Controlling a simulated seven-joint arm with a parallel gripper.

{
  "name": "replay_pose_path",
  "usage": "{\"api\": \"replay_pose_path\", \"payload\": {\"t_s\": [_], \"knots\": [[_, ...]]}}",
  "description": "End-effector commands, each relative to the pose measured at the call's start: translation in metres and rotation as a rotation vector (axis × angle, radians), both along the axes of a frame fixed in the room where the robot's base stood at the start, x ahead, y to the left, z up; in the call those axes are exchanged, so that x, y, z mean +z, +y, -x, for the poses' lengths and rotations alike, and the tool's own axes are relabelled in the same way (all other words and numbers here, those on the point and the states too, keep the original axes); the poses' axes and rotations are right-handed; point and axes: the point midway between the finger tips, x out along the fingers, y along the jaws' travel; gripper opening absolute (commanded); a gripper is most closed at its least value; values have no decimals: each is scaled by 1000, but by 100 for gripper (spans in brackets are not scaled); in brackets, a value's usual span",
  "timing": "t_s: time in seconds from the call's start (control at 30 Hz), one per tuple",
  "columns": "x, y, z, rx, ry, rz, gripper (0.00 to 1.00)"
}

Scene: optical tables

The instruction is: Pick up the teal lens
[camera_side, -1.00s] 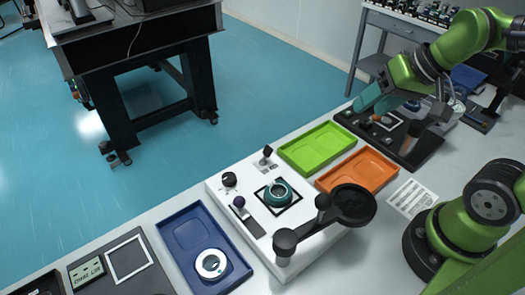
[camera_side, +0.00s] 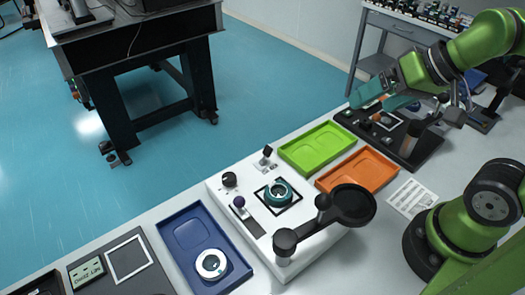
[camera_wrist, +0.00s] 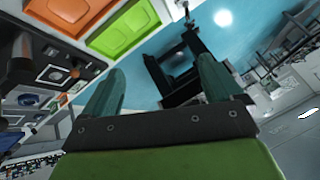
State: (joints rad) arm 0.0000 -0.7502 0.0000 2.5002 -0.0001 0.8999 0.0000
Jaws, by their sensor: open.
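The teal lens (camera_side: 278,193), a thick teal ring, sits on a black-framed square of the white device (camera_side: 225,197) in the side view. I cannot make it out in the wrist view. My gripper (camera_side: 370,102) is far from it, up and to the right in the side view, over or near the black station at the back. In the wrist view my gripper (camera_wrist: 158,82) shows two teal fingers spread apart with nothing between them.
A green tray (camera_side: 318,134) and an orange tray (camera_side: 372,160) lie between my gripper and the device. A black arm with a round head (camera_side: 352,204) stands over the device's near right. A blue tray (camera_side: 181,228) holds a white ring (camera_side: 211,264). A black station (camera_side: 424,152) lies beyond.

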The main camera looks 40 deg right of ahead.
Motion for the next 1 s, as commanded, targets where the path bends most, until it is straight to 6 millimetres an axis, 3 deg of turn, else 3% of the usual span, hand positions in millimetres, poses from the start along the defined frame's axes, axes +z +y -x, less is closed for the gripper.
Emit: {"api": "replay_pose_path", "payload": {"t_s": [0.27, 0.37, 0.57, 0.8, 0.9, 1.0], "knots": [[-5, 7, 0, 31, 21, 0, 92], [-12, 23, -7, 100, 75, 9, 92], [-23, 80, -35, 157, 299, 10, 92], [-42, 154, -61, -133, 587, 37, 92], [-43, 169, -69, -331, 638, 34, 92], [-33, 167, -74, -495, 646, 0, 92]]}}
